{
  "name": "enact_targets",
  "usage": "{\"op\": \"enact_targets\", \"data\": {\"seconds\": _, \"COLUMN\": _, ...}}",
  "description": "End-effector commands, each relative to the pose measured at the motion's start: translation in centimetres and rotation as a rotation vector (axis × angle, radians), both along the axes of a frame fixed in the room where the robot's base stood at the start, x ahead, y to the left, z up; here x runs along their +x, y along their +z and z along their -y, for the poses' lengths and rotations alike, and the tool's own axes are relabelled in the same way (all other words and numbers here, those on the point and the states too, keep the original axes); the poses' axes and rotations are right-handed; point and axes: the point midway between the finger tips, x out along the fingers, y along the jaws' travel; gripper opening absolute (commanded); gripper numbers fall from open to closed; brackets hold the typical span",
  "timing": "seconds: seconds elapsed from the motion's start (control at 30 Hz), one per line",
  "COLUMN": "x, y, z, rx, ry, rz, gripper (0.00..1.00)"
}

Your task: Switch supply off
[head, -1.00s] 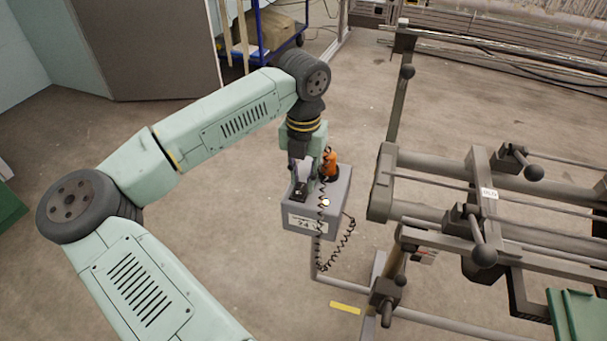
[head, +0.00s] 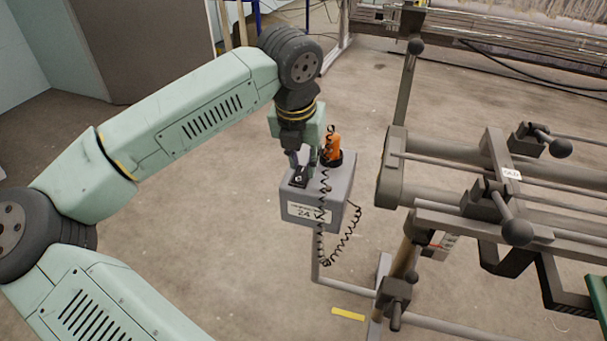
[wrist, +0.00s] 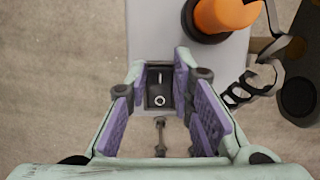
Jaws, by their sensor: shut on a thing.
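The grey supply box (head: 341,195) stands on a post right of the picture's middle in the head view, with a white label reading 24 on its front. A black rocker switch (wrist: 160,79), marked with a line and a circle, is on its top; it also shows in the head view (head: 298,179). My gripper (wrist: 162,88) comes down from above, its purple-padded fingertips at the left and right sides of the switch and shut on it. I cannot tell which end of the rocker is pressed. No lit lamp shows on the box front.
A metal frame with ball-ended levers (head: 470,200) stands to the right. Floor left of the box is clear.

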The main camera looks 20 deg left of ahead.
Motion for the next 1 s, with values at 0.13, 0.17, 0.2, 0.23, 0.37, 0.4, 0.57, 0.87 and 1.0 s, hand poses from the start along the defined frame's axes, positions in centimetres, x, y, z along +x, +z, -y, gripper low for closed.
{"op": "enact_targets", "data": {"seconds": 0.13, "x": -0.07, "y": -0.17, "z": 0.00, "rx": 0.003, "ry": 0.000, "rz": 0.039, "gripper": 0.00}}
{"op": "enact_targets", "data": {"seconds": 0.17, "x": -0.08, "y": -0.08, "z": 0.01, "rx": 0.002, "ry": -0.001, "rz": 0.042, "gripper": 0.00}}
{"op": "enact_targets", "data": {"seconds": 0.2, "x": -0.08, "y": 0.01, "z": 0.03, "rx": 0.003, "ry": -0.001, "rz": 0.045, "gripper": 0.00}}
{"op": "enact_targets", "data": {"seconds": 0.23, "x": -0.09, "y": 0.07, "z": 0.04, "rx": 0.003, "ry": -0.001, "rz": 0.046, "gripper": 0.00}}
{"op": "enact_targets", "data": {"seconds": 0.37, "x": -0.08, "y": 0.16, "z": 0.06, "rx": 0.003, "ry": -0.002, "rz": 0.046, "gripper": 0.00}}
{"op": "enact_targets", "data": {"seconds": 0.4, "x": -0.08, "y": 0.16, "z": 0.06, "rx": 0.003, "ry": -0.002, "rz": 0.045, "gripper": 0.00}}
{"op": "enact_targets", "data": {"seconds": 0.57, "x": -0.07, "y": 0.16, "z": 0.05, "rx": 0.003, "ry": -0.002, "rz": 0.045, "gripper": 0.26}}
{"op": "enact_targets", "data": {"seconds": 0.87, "x": -0.11, "y": 0.12, "z": 0.03, "rx": 0.003, "ry": -0.001, "rz": 0.043, "gripper": 0.42}}
{"op": "enact_targets", "data": {"seconds": 1.0, "x": -0.12, "y": 0.10, "z": 0.03, "rx": 0.002, "ry": -0.001, "rz": 0.042, "gripper": 0.42}}
